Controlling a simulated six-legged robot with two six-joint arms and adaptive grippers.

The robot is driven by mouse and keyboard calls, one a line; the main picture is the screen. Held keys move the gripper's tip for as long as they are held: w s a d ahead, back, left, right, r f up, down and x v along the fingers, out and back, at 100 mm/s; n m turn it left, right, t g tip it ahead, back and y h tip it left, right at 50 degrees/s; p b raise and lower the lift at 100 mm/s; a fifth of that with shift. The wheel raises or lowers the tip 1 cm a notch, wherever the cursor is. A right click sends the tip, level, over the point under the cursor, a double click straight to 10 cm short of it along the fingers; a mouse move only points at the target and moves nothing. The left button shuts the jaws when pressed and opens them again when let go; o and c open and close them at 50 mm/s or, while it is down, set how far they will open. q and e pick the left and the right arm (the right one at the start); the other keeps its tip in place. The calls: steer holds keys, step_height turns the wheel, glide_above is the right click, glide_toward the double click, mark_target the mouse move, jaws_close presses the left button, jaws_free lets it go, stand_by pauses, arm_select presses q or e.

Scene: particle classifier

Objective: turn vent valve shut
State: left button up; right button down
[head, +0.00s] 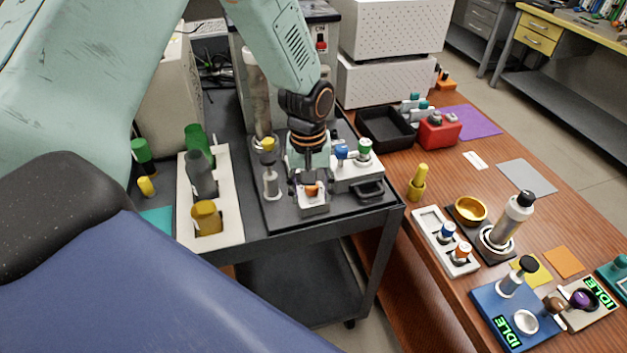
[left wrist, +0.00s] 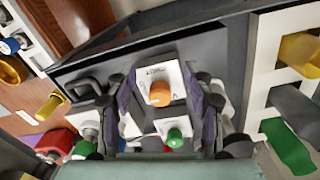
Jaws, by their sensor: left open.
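The orange valve knob (head: 312,189) sits on a small white block at the front of the dark device tray on the cart. It also shows in the left wrist view (left wrist: 160,93), on a white labelled plate. I take it to be the vent valve, but the label is too small to read. My left gripper (head: 309,186) points down over the knob. In the left wrist view its open fingers (left wrist: 160,103) stand on both sides of the knob, apart from it. My right gripper is not in view.
A yellow-capped post (head: 269,172) stands left of the gripper; blue (head: 341,153) and green (head: 365,147) caps stand on the right. A white rack (head: 228,225) with bottles is at the cart's left. The wooden table (head: 467,175) holds several tools and a black bin (head: 384,139).

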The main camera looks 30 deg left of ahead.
mark_target(312, 189)
arm_select(q)
steer(key=shift+n, duration=0.6)
steer(key=w+r, duration=0.1)
steer(key=r, duration=0.1)
steer(key=w+a+r, duration=0.1)
steer(key=r, duration=0.1)
steer(key=w+a+r, duration=0.1)
steer(key=r, duration=0.1)
steer(key=shift+w, duration=0.25)
steer(key=f, duration=0.6)
steer(key=shift+a, duration=0.2)
steer(key=shift+d+f, duration=0.2)
steer(key=shift+f, duration=0.55)
steer(key=shift+a, duration=0.15)
steer(key=shift+c, duration=0.7)
steer(key=c, duration=0.5)
jaws_close()
